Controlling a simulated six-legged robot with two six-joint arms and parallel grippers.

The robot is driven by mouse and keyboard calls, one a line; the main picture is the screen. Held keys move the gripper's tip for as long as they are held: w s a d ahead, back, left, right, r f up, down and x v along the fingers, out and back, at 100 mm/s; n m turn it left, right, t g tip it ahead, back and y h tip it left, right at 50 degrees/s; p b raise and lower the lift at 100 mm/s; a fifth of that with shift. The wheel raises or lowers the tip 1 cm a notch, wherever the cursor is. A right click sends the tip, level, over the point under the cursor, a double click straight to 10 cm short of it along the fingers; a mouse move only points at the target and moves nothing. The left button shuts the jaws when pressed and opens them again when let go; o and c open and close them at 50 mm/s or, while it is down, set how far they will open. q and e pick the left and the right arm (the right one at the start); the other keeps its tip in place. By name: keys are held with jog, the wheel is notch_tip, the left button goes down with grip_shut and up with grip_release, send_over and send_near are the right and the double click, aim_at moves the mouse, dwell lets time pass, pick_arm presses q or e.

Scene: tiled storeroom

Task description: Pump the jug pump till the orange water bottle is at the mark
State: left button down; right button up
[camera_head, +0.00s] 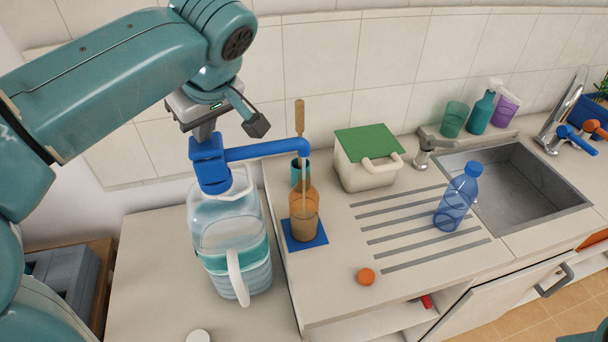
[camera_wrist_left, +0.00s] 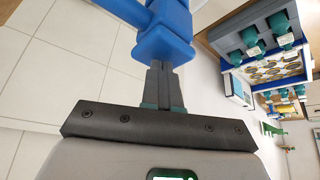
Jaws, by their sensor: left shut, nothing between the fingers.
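The clear jug (camera_head: 231,240) holds water and stands on the lower left counter, its white handle toward me. Its blue pump (camera_head: 209,165) has a long spout reaching right, over the orange water bottle (camera_head: 304,212). The bottle stands upright and open on a blue square mat (camera_head: 306,243). Liquid fills its lower part; I cannot make out the mark. A thin stream seems to run from the spout into it. My left gripper (camera_head: 206,132) is shut and empty, its fingertips down at the pump's top. In the left wrist view the fingertips (camera_wrist_left: 164,68) meet the blue pump head (camera_wrist_left: 163,40).
An orange cap (camera_head: 366,276) lies on the counter. A green-lidded container (camera_head: 368,158) and a blue bottle (camera_head: 457,199) stand on the right, before the sink (camera_head: 515,182). A teal cup with a wooden-handled tool (camera_head: 300,115) is behind the orange bottle.

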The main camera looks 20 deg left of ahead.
pick_arm(q)
jog(key=shift+r, duration=0.1)
notch_tip(320, 180, up, 2)
jog(key=shift+r+p, duration=0.25)
jog(key=shift+p, duration=1)
jog(key=shift+f, duration=0.2)
jog(key=shift+f+b, duration=1.2)
jog(key=shift+b, duration=0.05)
jog(key=shift+r, duration=0.15)
jog(key=shift+r+p, duration=1.15)
jog(key=shift+r, duration=0.05)
jog(key=shift+f, duration=0.15)
